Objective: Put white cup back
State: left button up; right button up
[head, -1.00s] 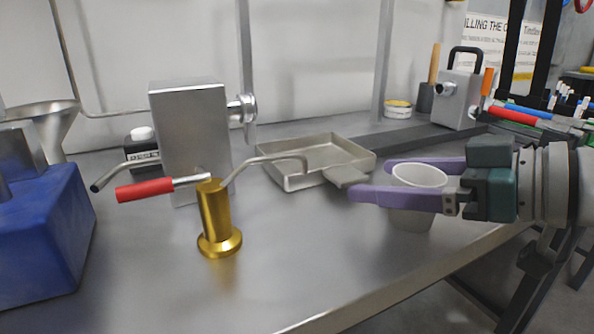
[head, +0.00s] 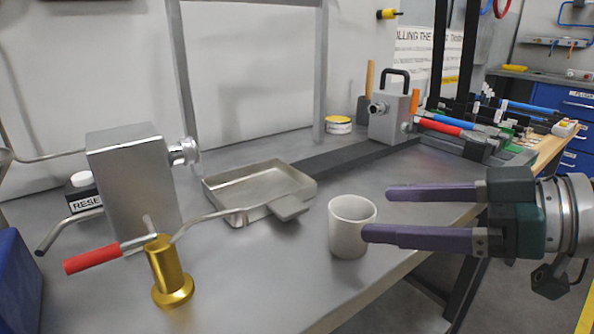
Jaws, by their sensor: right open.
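The white cup (head: 345,232) stands upright on the grey metal table (head: 290,275), near its right front edge. My right gripper (head: 377,213) comes in from the right with its two purple fingers pointing left. My left gripper is not in view.
A shallow metal tray (head: 225,198) lies behind and left of the cup. A brass stand (head: 166,268) with a red-handled lever is at the front left. A metal box (head: 135,180) stands behind it. A yellow-banded tin (head: 338,125) and a black-handled metal box (head: 389,118) stand at the back.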

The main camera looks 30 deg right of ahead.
jog(key=s+f+h, duration=0.1)
jog(key=s+f, duration=0.1)
jog(key=s+f+m+g+h+p, duration=0.1)
jog(key=s+f, duration=0.1)
jog(key=shift+s+f+h, duration=0.1)
jog(key=shift+s+h, duration=0.25)
jog(key=shift+h, duration=0.05)
jog(key=s+a+f+m+g+h, duration=0.2)
jog(key=s+a+f+g+h, duration=0.1)
jog(key=s+a+g, duration=0.5)
jog(key=shift+s+a+h, duration=0.3)
jog(key=shift+s+a, duration=0.15)
jog(key=shift+f, duration=0.1)
